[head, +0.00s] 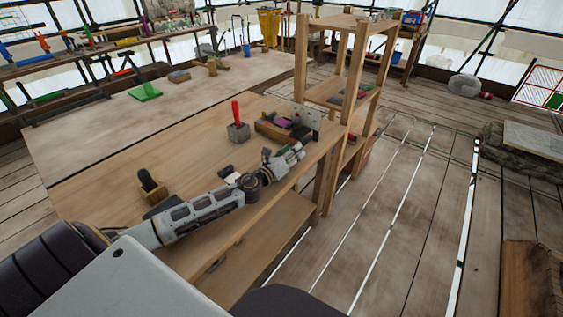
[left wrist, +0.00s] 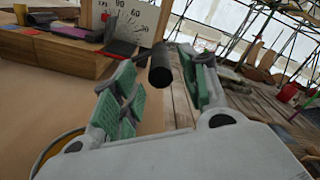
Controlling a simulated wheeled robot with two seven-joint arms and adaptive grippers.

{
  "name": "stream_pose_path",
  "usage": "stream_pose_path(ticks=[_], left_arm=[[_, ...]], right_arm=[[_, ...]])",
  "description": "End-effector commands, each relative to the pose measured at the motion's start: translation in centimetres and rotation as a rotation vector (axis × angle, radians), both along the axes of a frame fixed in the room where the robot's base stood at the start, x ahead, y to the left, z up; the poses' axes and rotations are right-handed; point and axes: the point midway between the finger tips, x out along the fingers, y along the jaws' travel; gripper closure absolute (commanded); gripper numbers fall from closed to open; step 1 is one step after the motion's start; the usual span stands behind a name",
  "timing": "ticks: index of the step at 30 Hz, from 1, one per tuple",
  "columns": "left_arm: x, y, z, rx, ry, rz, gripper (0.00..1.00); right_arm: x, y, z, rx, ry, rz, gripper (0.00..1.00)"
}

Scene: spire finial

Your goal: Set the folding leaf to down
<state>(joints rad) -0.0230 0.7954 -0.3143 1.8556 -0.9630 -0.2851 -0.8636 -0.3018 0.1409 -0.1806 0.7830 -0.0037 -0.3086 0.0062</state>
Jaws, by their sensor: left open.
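A pale wooden panel (head: 95,135), which looks like the folding leaf, lies along the far side of the workbench (head: 110,195). A dark seam divides them, and the panel looks about level with the top. I cannot tell its hinge or support. My left gripper (head: 289,156) is at the bench's right edge, far from that panel. In the left wrist view the left gripper (left wrist: 165,82) is open, with green pads apart. A dark cylinder (left wrist: 160,68) shows between the fingers; I cannot tell whether they touch it. My right gripper is not in view.
A block with a red-handled tool (head: 237,131), a wooden tray of small items (head: 280,130) and a dark-handled item (head: 148,182) stand on the bench. A wooden shelf rack (head: 345,60) stands at its right end. A green item (head: 145,92) lies on the pale panel.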

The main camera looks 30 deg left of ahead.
Motion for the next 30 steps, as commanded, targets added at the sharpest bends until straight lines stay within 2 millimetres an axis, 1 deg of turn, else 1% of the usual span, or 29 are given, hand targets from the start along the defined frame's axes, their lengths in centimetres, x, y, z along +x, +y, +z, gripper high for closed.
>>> stream_pose_path(ticks=[15,30], left_arm=[[-3.2,0.4,0.0,0.001,0.001,-0.001,0.56],[-5.7,0.8,0.0,0.000,-0.001,0.001,0.56]], right_arm=[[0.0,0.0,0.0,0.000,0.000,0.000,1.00],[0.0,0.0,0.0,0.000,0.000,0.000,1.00]])
